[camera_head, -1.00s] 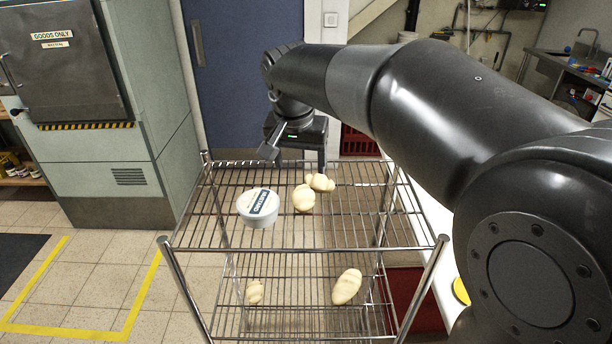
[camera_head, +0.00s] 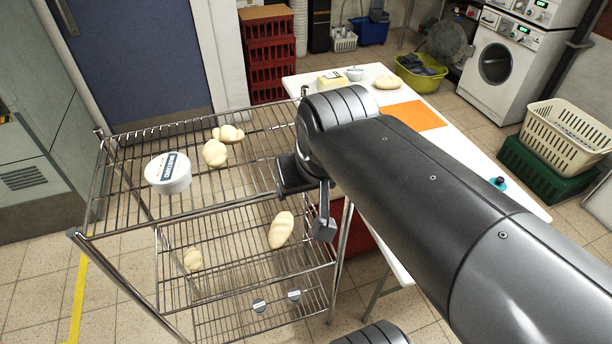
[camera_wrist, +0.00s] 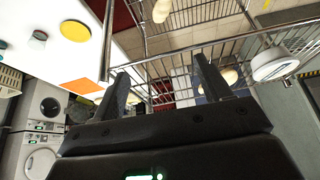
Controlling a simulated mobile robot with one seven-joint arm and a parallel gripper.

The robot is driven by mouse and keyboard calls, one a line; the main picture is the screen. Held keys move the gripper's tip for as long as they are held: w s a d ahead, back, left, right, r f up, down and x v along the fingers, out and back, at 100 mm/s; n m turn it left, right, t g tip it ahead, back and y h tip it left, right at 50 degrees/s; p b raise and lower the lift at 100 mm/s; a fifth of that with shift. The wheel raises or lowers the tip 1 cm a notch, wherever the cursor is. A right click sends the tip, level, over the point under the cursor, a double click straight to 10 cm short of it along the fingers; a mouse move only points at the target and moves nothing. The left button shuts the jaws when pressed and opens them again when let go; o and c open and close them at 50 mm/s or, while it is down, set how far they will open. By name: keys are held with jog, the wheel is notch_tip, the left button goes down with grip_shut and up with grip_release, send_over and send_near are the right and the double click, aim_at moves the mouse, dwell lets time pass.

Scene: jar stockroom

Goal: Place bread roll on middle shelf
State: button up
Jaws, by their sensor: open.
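My gripper (camera_head: 306,202) is open and empty at the right edge of the wire rack (camera_head: 215,208), close to the top shelf's front right corner. Its two fingers also show apart in the wrist view (camera_wrist: 160,72). On the top shelf lie a pale bread roll (camera_head: 214,153) and a knobbly roll (camera_head: 228,134) behind it. On the middle shelf lie a larger oval roll (camera_head: 282,230) at the right and a small roll (camera_head: 193,260) at the left. Another pale roll (camera_head: 388,82) lies on the white table (camera_head: 370,99).
A white labelled tub (camera_head: 168,174) stands on the top shelf. Two small jars (camera_head: 259,306) (camera_head: 294,296) stand on the bottom shelf. Red crates (camera_head: 270,60) stand behind.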

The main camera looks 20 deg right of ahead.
jog(key=shift+o, duration=0.4)
jog(key=shift+s+d+f, duration=0.25)
jog(key=shift+s+f, duration=0.2)
jog(key=shift+s, duration=0.15)
jog(key=shift+s+d+f, duration=0.2)
jog(key=shift+s+f, duration=0.25)
jog(key=shift+s, duration=0.15)
jog(key=shift+w, duration=0.1)
jog(key=n+t+y, duration=0.2)
jog(key=t, duration=0.2)
send_near(216, 152)
jog(key=shift+x, duration=5.35)
jog(key=shift+c, duration=0.2)
jog(key=c, duration=1.1)
